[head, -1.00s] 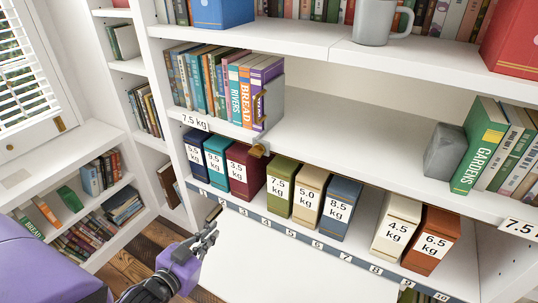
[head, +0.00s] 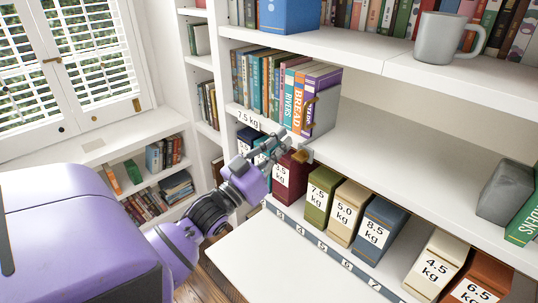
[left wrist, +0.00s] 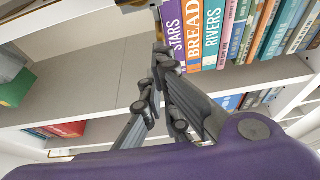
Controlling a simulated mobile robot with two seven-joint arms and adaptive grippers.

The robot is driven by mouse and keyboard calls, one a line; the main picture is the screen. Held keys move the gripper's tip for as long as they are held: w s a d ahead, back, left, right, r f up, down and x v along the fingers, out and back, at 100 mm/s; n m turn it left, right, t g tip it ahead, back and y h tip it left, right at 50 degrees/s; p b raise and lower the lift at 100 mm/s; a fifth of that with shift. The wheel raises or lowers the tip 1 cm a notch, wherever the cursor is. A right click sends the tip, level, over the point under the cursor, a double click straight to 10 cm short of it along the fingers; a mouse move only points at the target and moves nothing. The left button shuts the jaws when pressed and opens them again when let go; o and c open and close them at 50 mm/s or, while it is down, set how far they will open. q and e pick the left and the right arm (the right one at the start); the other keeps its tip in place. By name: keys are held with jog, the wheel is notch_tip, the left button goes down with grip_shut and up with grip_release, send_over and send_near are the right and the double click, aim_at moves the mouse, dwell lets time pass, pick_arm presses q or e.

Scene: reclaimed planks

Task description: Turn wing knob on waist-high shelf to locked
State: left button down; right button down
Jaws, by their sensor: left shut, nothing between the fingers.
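A brass fitting that looks like the wing knob (head: 303,156) is on the front edge of the waist-high shelf (head: 375,165), below the purple book. Its wings are partly hidden, and I cannot tell its setting. My left gripper (head: 290,142) is at the shelf edge just left of it, with its fingers shut and empty. In the left wrist view, the gripper (left wrist: 158,55) points at the books, and a brass piece (left wrist: 133,5) is cut off at the top edge. I cannot tell whether the fingers touch the knob. My right gripper is not in view.
Labelled weight boxes, such as the olive one (head: 320,195), fill the lower shelf. A grey block (head: 505,192) sits at right. Shelf space between is clear.

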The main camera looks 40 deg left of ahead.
aim_at(299, 158)
pick_arm(q)
jog(key=shift+w+d+f, duration=0.15)
jog(key=shift+w+f, duration=1.2)
jog(key=shift+f, duration=0.2)
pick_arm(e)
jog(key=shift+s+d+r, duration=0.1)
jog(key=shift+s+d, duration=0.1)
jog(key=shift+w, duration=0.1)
pick_arm(q)
jog(key=shift+n+y+p, duration=0.3)
jog(key=shift+n+p, duration=0.1)
jog(key=shift+n, duration=0.2)
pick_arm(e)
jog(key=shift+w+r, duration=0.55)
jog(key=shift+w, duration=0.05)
pick_arm(q)
jog(key=shift+a, duration=0.25)
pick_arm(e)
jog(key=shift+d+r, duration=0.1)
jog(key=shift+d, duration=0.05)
